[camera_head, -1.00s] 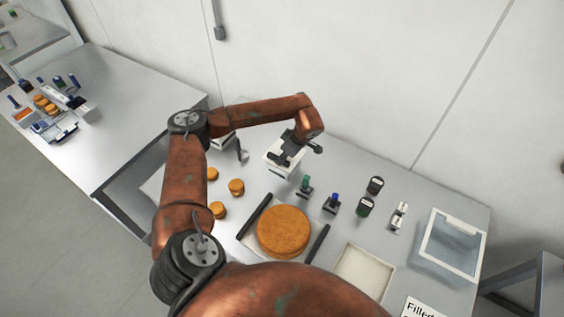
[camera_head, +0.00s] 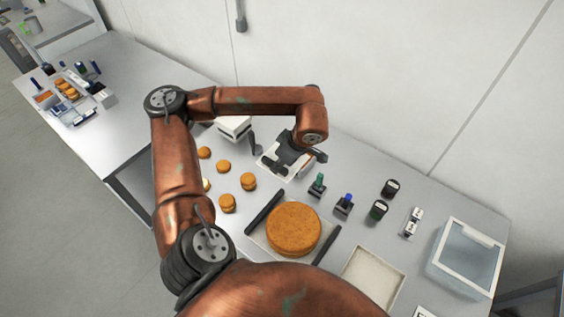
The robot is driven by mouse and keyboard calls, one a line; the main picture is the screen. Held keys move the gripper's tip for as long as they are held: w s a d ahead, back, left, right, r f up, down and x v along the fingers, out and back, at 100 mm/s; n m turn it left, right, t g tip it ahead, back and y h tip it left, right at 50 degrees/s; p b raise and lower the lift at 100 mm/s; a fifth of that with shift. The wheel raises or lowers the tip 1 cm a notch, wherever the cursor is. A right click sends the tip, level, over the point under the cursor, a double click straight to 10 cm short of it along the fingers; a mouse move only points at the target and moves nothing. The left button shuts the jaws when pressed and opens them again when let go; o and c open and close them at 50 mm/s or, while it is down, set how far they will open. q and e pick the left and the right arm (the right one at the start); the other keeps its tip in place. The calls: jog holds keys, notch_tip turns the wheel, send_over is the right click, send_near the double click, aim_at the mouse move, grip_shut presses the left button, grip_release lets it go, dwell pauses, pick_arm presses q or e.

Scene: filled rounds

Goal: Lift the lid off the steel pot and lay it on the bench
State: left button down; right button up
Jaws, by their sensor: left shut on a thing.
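My left gripper (camera_head: 283,166) is over the back middle of the bench, with its wrist bent down. It is shut on a pale, flat, square-edged piece (camera_head: 270,162) that looks like the lid. The gripper and wrist hide the grip itself and much of this piece. I cannot tell how high it is above the bench. I cannot make out the steel pot with certainty; a pale box-like thing (camera_head: 234,128) stands behind and left of the gripper, partly covered by my arm. My right gripper is not in view.
Several brown rounds (camera_head: 249,181) lie left of the gripper. A large round (camera_head: 293,229) lies in front between dark bars. Green (camera_head: 317,184) and blue-topped (camera_head: 345,204) pieces stand to the right, with dark jars (camera_head: 379,210) and a clear bin (camera_head: 466,259) beyond. A wall closes the back.

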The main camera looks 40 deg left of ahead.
pick_arm(q)
jog(key=shift+r+p, duration=1.2)
jog(key=shift+r, duration=1.15)
